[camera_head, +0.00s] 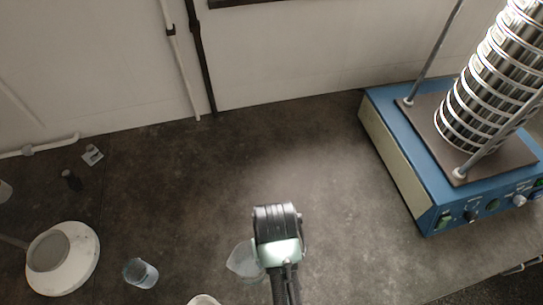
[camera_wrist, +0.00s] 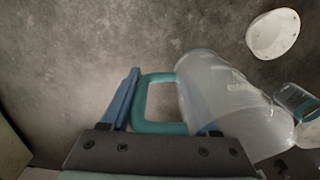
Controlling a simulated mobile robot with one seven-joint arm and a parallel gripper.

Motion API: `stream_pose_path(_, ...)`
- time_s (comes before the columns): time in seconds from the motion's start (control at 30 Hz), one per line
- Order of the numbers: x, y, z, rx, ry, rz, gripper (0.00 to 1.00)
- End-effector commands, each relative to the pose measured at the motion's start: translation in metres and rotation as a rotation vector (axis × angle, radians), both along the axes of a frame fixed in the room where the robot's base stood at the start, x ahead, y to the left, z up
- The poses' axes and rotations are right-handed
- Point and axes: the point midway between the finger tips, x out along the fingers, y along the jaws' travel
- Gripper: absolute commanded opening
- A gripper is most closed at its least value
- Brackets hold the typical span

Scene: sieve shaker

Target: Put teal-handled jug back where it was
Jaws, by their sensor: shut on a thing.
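The teal-handled jug is a clear, cloudy vessel (camera_wrist: 230,105) with a teal loop handle (camera_wrist: 160,128), lying across the right half of the wrist view. My gripper (camera_wrist: 163,95) has its blue fingers on either side of the handle and is shut on it. In the head view, the jug (camera_head: 243,262) shows just left of my gripper (camera_head: 278,250), which hides its handle side. I cannot tell whether the jug touches the bench or hangs a little above it.
A blue sieve shaker (camera_head: 412,185) with a stack of metal sieves (camera_head: 490,85) stands at the right. A small clear beaker (camera_head: 140,273) and a round white-based device (camera_head: 80,262) are at the left. A white object (camera_head: 203,300) is cut off below. The middle bench is clear.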

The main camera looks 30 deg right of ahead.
Motion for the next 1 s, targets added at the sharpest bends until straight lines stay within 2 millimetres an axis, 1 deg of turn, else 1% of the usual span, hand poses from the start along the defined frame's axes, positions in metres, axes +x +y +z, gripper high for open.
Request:
stream_pose_path(0.03, -0.011, -0.010, 0.013, 0.002, 0.002, -0.030, 0.00)
stream_pose_path(0.13, -0.024, -0.024, 0.017, 0.001, -0.001, -0.068, 0.00)
stream_pose_path(0.27, -0.035, -0.032, 0.018, 0.001, 0.000, -0.094, 0.00)
stream_pose_path(0.37, -0.038, -0.034, 0.007, 0.002, 0.002, -0.101, 0.00)
stream_pose_path(0.5, -0.038, -0.034, -0.019, 0.002, 0.001, -0.101, 0.00)
stream_pose_path(0.6, -0.038, -0.034, -0.033, 0.002, 0.001, -0.101, 0.00)
stream_pose_path(0.77, -0.037, -0.034, -0.046, 0.001, -0.001, -0.100, 0.00)
stream_pose_path(0.9, -0.038, -0.034, -0.066, 0.001, 0.000, -0.100, 0.00)
stream_pose_path(1.0, -0.038, -0.034, -0.078, 0.001, 0.000, -0.100, 0.00)
